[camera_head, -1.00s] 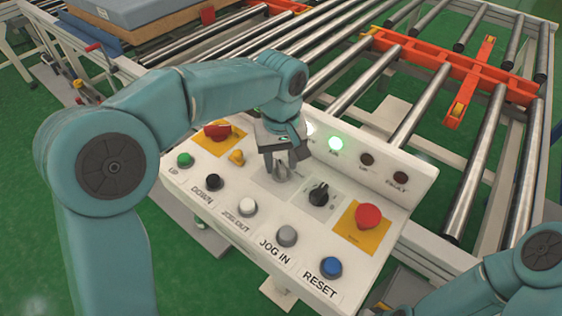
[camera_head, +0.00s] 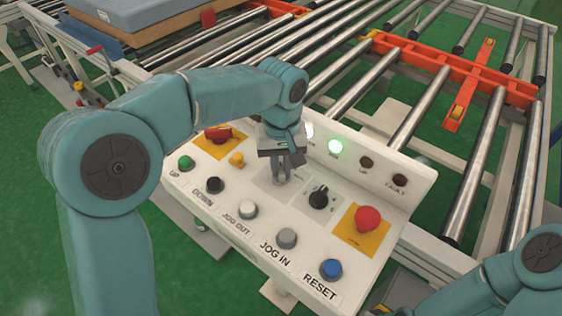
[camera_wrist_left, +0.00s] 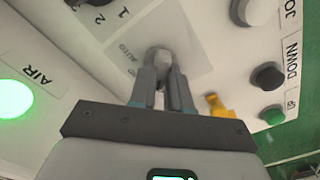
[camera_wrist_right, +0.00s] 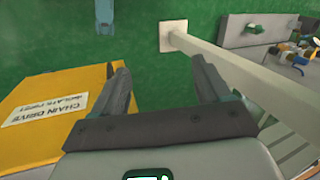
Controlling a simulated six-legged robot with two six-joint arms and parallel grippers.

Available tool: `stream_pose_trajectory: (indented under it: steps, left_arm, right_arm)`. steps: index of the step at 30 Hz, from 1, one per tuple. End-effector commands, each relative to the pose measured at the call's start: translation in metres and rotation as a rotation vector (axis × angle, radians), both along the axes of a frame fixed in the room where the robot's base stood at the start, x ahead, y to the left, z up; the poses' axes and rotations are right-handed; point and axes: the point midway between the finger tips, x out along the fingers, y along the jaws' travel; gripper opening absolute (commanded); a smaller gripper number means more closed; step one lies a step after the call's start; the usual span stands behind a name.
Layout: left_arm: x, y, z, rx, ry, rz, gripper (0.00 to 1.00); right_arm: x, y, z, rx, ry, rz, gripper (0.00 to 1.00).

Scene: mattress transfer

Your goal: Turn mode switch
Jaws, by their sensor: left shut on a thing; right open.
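The mode switch (camera_wrist_left: 160,58) is a small grey knob on a light grey plate marked AUTO, seen in the left wrist view. My left gripper (camera_head: 280,178) comes down on it from above in the head view. Its two fingers (camera_wrist_left: 161,88) are shut on the knob, one on each side, and hide part of it. The exact angle of the knob is hard to tell. My right gripper (camera_wrist_right: 164,76) is open and empty in the right wrist view, away from the panel.
A roller conveyor (camera_head: 420,130) stands behind. A yellow chain-drive box (camera_wrist_right: 50,118) is near my right gripper.

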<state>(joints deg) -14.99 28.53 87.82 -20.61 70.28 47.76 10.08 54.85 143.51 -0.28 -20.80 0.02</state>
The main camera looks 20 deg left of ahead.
Motion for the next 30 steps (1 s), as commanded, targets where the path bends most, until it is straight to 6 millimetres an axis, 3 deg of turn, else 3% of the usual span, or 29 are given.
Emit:
stream_pose_trajectory:
  steps: [18, 30]
  left_arm:
    - [0.0, -0.001, 0.003, 0.0, -0.001, -0.512, 0.0]
    - [0.0, -0.001, 0.002, 0.0, -0.001, -0.729, 0.0]
  right_arm:
    - [0.0, 0.0, 0.027, 0.0, 0.0, 0.0, 0.76]
    - [0.0, 0.0, 0.034, 0.0, 0.0, 0.0, 0.76]
